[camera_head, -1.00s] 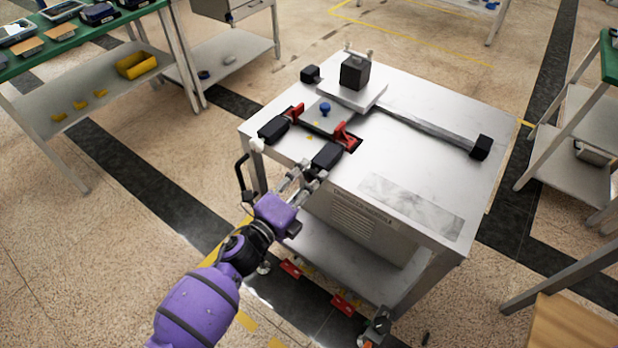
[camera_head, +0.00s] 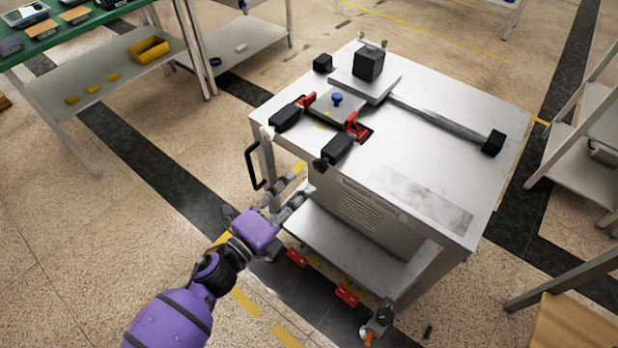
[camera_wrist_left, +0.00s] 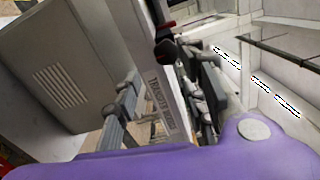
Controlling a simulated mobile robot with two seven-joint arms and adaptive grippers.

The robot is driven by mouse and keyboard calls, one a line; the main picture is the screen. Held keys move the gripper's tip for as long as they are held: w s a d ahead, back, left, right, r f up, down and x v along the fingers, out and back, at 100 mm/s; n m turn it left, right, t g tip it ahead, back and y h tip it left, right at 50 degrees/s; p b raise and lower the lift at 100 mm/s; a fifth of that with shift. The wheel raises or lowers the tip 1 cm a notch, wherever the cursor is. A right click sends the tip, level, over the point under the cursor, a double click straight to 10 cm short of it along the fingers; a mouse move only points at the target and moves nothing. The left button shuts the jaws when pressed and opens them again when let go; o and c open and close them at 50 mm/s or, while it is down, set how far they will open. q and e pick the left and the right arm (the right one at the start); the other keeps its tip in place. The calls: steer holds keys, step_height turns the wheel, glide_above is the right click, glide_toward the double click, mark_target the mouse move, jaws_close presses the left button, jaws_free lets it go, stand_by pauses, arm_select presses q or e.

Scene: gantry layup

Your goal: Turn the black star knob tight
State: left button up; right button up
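A small black knob (camera_head: 320,165) sits at the front edge of the metal cart's top, below the right black clamp handle; its lobes are too small to make out. A dark round knob also shows near the cart edge in the left wrist view (camera_wrist_left: 165,51), but I cannot tell if it is the same one. My left gripper (camera_head: 305,180) is open and empty, just in front of the cart edge, below and left of the knob and apart from it. Its spread fingers show in the left wrist view (camera_wrist_left: 163,92). My right gripper is not in view.
The cart top (camera_head: 410,155) carries two red clamps (camera_head: 355,126), a blue knob (camera_head: 337,98), a black block (camera_head: 368,63) and a rail (camera_head: 440,120). A black bent handle (camera_head: 252,165) sticks out at the cart's left. A green-topped bench (camera_head: 70,42) stands back left.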

arm_select(q)
steer(key=shift+v, duration=1.55)
steer(key=s+a+f+n+y+p, duration=0.4)
steer(key=a+n+y, duration=0.35)
steer(key=n, duration=0.85)
steer(key=s+a+f+n+g+y+p, duration=0.1)
steer(key=s+n+g, duration=0.1)
steer(key=s, duration=0.6)
steer(key=s+a+f+n+g+p, duration=0.2)
steer(key=s+n, duration=0.2)
steer(key=s, duration=0.3)
steer(key=s+a+f+n+g+y+p, duration=0.1)
steer(key=s+n, duration=0.3)
steer(key=s, duration=0.4)
steer(key=shift+s+a+f+g+y, duration=0.4)
steer(key=shift+f+g, duration=0.1)
steer(key=shift+f, duration=0.25)
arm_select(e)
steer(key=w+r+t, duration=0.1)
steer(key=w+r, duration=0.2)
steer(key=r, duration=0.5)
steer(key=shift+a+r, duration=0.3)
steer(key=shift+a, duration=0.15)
